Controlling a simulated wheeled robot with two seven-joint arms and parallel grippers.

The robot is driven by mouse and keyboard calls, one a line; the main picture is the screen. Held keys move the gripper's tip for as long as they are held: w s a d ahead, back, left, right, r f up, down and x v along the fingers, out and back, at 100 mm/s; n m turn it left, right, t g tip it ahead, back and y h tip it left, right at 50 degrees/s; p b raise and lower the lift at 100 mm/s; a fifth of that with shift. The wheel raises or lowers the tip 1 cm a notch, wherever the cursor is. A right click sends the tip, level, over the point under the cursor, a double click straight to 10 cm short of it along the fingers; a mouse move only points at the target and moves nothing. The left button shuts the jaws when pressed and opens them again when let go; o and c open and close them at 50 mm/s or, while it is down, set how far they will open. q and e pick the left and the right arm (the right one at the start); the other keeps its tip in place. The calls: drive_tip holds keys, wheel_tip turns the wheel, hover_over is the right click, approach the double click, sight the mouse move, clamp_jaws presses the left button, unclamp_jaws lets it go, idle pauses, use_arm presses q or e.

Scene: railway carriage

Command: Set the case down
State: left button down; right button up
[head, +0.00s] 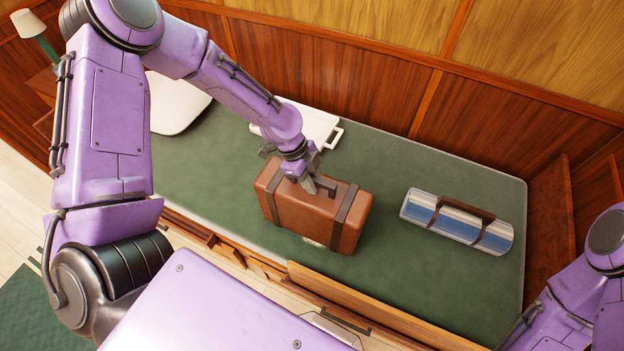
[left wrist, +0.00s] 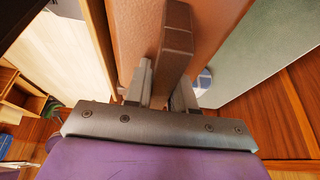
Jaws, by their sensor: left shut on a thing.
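The brown case (head: 288,212) with dark straps is upright over the green berth (head: 440,285), near its front edge. My left gripper (head: 318,187) is above it and shut on its handle. In the left wrist view, the fingers (left wrist: 164,88) close around the brown handle (left wrist: 176,42), with the case (left wrist: 130,30) filling the middle behind. I cannot tell whether the case's underside touches the berth. A small pale bit shows under its lower edge. My right arm shows at the lower right, but its gripper is out of view.
A blue-and-white striped roll (head: 470,228) with brown straps lies to the right. A white flat case (head: 316,122) lies behind my left gripper, partly hidden. A pale pillow (head: 178,102) is at the left end. A wooden rail (head: 350,300) runs along the front; wood panelling stands behind.

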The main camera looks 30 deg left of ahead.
use_arm(q)
drive_tip(key=c, duration=1)
unclamp_jaws()
drive_tip(key=shift+f, duration=0.1)
drive_tip(key=shift+o, duration=0.2)
drive_tip(key=v, duration=1.2)
drive_tip(key=shift+d, duration=0.1)
